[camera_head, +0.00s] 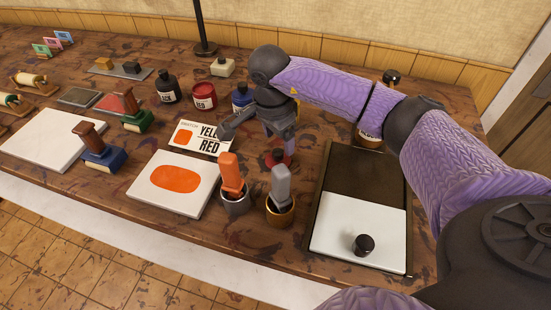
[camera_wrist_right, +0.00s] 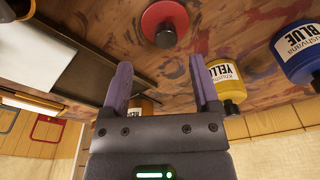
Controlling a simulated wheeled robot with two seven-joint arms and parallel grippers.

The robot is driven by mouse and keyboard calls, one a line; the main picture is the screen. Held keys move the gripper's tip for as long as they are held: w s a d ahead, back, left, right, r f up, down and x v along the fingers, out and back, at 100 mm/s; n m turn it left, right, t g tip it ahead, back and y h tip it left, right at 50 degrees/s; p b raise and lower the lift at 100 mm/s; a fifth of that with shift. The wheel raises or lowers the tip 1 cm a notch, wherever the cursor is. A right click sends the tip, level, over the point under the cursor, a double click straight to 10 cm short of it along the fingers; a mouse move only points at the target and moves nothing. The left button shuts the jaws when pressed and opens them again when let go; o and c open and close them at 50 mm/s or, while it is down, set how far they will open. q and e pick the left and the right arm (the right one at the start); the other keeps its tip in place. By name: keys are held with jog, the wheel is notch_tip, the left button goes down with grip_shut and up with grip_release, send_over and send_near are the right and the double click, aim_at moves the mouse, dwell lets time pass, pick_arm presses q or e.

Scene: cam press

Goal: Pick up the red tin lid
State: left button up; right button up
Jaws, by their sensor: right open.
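The red tin lid (camera_head: 288,159) is a small red disc with a dark knob, lying on the stained wooden table below my right gripper. It shows fully in the right wrist view (camera_wrist_right: 152,14), ahead of the fingers. My right gripper (camera_head: 276,143) points down over the lid and partly hides it in the head view. In the right wrist view the gripper (camera_wrist_right: 161,63) has its two purple fingers wide apart, with nothing between them. The lid appears apart from the fingertips. My left gripper is not in view.
A yellow bottle (camera_wrist_right: 224,82) and a blue bottle (camera_wrist_right: 300,50) stand near the lid. Two pots with an orange-handled tool (camera_head: 231,175) and a grey-handled tool (camera_head: 281,185) stand in front. A dark tray (camera_head: 313,215) with a white slab lies right. A red jar (camera_head: 204,96) stands behind left.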

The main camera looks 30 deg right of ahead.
aim_at(278, 152)
jog(key=f, duration=0.2)
jog(key=f+b, duration=0.1)
jog(key=f, duration=0.2)
jog(key=shift+w+d+f, duration=0.2)
jog(key=shift+w+f, duration=0.15)
jog(key=shift+f, duration=0.05)
grip_shut()
